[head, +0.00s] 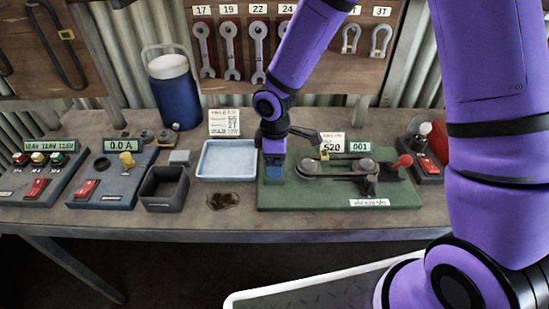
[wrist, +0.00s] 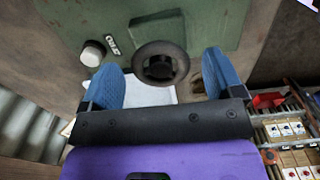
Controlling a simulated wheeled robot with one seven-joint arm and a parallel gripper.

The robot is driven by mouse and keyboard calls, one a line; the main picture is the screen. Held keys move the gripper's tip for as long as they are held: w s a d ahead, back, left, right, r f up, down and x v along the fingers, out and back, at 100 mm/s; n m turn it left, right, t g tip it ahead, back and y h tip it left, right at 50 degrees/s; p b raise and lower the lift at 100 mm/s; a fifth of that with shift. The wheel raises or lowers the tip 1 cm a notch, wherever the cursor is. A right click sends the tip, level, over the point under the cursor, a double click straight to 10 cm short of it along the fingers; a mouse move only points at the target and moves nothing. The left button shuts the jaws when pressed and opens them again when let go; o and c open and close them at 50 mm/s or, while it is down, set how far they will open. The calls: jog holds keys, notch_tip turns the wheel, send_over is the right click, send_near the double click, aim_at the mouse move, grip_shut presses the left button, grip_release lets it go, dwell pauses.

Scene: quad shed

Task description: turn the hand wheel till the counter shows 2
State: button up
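The counter (head: 361,147) on the green base plate (head: 325,200) reads 001 in the head view. A belt runs round two pulleys on this plate, and a lever with a red knob (head: 403,161) stands at its right. My gripper (head: 274,170) points down at the plate's left end and hides what is under it. In the wrist view my gripper (wrist: 163,80) is open, its two blue fingers spread wide. A dark round wheel (wrist: 160,64) with a raised hub lies beyond and between the fingers on a green surface; whether they touch it I cannot tell.
A pale blue tray (head: 228,160) lies just left of the green plate. A dark open bin (head: 164,189) and two control boxes stand farther left, and a blue cooler (head: 174,95) behind. Wrenches hang on the back board. The bench front edge is mostly clear.

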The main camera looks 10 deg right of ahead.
notch_tip(320, 180, up, 11)
dwell(0.6)
jog(key=shift+f, duration=0.1)
jog(key=s+d+r+m+t+h, duration=0.1)
jog(key=s+d+r+m, duration=0.3)
jog(key=d+r, duration=0.3)
jog(key=s+d+r+m+t, duration=0.2)
jog(key=s+d+r+m, duration=0.25)
jog(key=r, duration=0.35)
jog(key=s+d+r+m+t, duration=0.1)
jog(key=s+d+r+m, duration=0.2)
jog(key=s, duration=0.3)
jog(key=s+d+r+m+t+y, duration=0.1)
jog(key=s+d+r+m, duration=0.2)
jog(key=s+d+m, duration=0.1)
jog(key=s+d, duration=0.1)
jog(key=s, duration=0.1)
jog(key=shift+s+r, duration=0.2)
jog(key=shift+s, duration=0.1)
jog(key=shift+w, duration=0.1)
